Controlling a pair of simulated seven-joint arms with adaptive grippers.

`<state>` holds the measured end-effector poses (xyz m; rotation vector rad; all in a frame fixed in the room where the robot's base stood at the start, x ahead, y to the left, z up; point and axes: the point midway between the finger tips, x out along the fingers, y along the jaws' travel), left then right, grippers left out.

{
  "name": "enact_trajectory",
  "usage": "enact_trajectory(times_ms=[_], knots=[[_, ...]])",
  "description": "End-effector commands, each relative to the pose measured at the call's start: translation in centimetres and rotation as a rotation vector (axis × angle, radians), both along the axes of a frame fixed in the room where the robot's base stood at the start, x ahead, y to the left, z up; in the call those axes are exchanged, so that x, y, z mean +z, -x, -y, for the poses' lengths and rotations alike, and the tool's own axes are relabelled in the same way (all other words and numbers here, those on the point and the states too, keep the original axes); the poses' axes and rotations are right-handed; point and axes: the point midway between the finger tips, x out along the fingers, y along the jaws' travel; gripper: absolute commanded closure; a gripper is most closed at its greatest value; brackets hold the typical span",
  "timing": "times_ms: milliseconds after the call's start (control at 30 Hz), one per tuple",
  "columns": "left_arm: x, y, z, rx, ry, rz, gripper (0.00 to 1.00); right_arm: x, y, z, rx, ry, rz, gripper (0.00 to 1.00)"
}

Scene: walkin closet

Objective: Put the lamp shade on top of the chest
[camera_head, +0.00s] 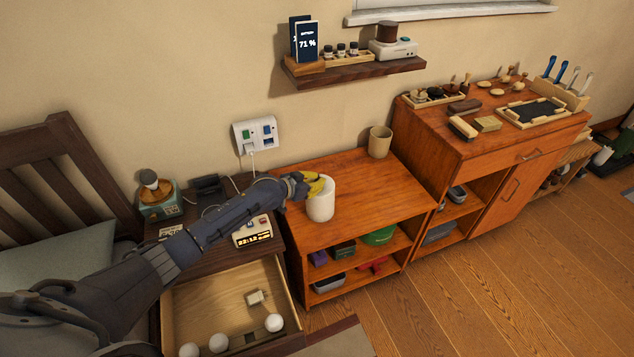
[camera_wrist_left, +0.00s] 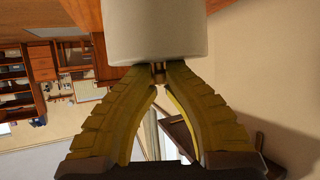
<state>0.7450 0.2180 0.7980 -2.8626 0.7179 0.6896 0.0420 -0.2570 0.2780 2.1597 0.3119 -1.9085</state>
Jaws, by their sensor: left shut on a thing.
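A white cylindrical lamp shade (camera_head: 320,203) is at the front left of the low orange-brown wooden chest (camera_head: 358,185) in the head view. My left gripper (camera_head: 320,186), with yellow fingers, reaches in from the left and is shut on the shade near its upper rim. The shade looks upright; I cannot tell whether its base touches the chest top. In the left wrist view, the shade (camera_wrist_left: 157,30) fills the top middle and the two fingertips (camera_wrist_left: 158,70) meet at its edge. My right gripper is not in view.
A beige cup (camera_head: 380,142) stands at the back of the low chest. A taller cabinet (camera_head: 470,155) with brushes and trays adjoins it on the right. A wall shelf (camera_head: 352,72) hangs above. An open drawer (camera_head: 222,300) holds white balls. The low chest's middle is clear.

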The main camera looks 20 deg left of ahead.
Motion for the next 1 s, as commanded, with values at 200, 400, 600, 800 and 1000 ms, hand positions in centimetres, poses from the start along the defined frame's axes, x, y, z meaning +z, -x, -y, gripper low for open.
enact_trajectory(times_ms=[200, 400, 600, 800, 1000], knots=[[0.1, 0.0, 0.0, 0.0, 0.001, 0.002, 1.0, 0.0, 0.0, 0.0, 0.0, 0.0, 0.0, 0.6], [-0.1, 0.0, 0.0, 0.0, 0.0, 0.0, 0.8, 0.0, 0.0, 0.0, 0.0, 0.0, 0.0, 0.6], [-0.1, 0.0, 0.0, 0.0, 0.0, 0.0, 0.64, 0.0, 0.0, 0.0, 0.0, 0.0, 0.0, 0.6], [-0.1, 0.0, 0.0, -0.001, 0.0, 0.0, 0.64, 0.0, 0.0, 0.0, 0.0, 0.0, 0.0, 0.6], [0.6, 1.0, -0.6, -0.001, 0.001, 0.001, 0.64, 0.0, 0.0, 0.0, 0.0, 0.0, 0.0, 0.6]])
